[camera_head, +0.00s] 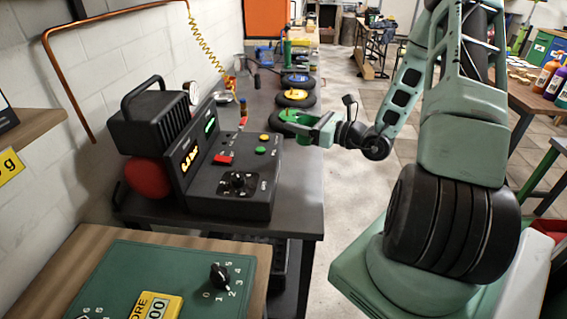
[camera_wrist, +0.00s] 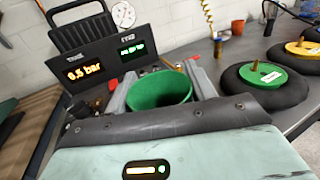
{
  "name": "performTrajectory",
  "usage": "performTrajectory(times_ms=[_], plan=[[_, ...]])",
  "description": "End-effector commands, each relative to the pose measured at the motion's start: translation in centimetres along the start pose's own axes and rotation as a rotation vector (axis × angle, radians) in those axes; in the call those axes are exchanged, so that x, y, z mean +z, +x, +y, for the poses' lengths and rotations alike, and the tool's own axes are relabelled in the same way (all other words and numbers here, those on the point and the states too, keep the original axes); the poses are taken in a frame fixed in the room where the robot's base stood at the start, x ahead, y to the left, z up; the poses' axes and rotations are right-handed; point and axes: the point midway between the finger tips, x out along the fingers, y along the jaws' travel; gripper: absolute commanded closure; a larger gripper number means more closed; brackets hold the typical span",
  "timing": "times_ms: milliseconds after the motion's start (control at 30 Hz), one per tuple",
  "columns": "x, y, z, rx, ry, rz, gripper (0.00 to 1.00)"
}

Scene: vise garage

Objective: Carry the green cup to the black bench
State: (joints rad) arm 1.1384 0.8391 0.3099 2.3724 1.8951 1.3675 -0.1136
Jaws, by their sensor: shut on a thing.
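The green cup (camera_wrist: 160,90) sits between the two grey fingers of my gripper (camera_wrist: 158,92) in the wrist view, mouth up and apparently empty. In the head view my gripper (camera_head: 308,125) reaches left over the right edge of the long dark bench (camera_head: 302,185), beside the black console. The cup is hard to tell from the green wheel hub behind it there. I cannot tell whether the cup's base touches the bench top.
A black console (camera_head: 235,180) with buttons and a dial stands on the bench left of my gripper; its display shows in the wrist view (camera_wrist: 85,72). Wheels with yellow (camera_head: 295,96) and green (camera_wrist: 264,74) hubs lie beyond. Open floor (camera_head: 345,190) lies right of the bench.

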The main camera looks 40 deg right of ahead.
Motion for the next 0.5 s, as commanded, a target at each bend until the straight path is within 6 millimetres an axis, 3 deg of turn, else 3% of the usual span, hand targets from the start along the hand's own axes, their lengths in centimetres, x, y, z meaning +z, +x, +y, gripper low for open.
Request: performTrajectory(times_ms=[300, 500], plan=[[-4.4, 0.0, 0.0, 0.0, 0.004, 0.0, 0.67], [-6.1, 0.0, 0.0, 0.0, 0.002, 0.0, 0.67]])
